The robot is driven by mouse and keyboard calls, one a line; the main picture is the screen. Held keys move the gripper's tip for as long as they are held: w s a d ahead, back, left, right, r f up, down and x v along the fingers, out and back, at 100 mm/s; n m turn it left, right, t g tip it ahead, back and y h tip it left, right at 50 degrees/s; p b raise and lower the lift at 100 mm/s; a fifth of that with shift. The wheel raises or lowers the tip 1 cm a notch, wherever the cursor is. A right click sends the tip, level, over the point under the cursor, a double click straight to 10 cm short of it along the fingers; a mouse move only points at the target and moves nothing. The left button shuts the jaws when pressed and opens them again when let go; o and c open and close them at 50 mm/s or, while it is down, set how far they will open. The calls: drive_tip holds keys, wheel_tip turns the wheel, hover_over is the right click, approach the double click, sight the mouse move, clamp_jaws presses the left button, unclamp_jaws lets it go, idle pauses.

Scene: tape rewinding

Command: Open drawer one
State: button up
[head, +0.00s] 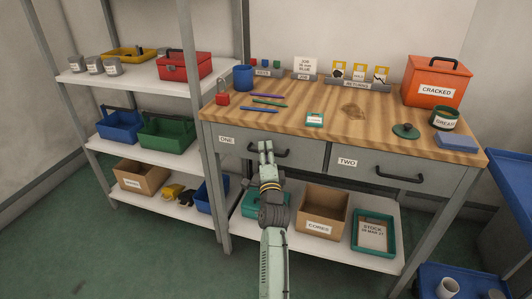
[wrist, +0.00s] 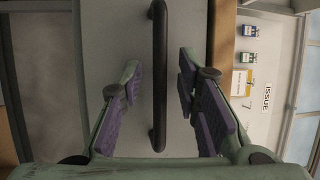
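Drawer one (head: 229,148), with a grey front and a label reading ONE, sits shut under the left half of the wooden bench top. Its dark bar handle (head: 284,154) is partly hidden by my gripper (head: 266,146) in the head view. In the wrist view, the handle (wrist: 158,75) runs upright through the picture between the two spread fingers of my gripper (wrist: 160,82). The fingers are open, with a clear gap on each side of the handle. I cannot tell whether the fingertips reach past the bar.
Drawer two (head: 377,165) is shut to the right. A lower shelf (head: 340,244) with a cardboard box (head: 323,212) and trays lies below. Green floor is free in front.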

clamp_jaws()
idle(0.3)
idle(0.6)
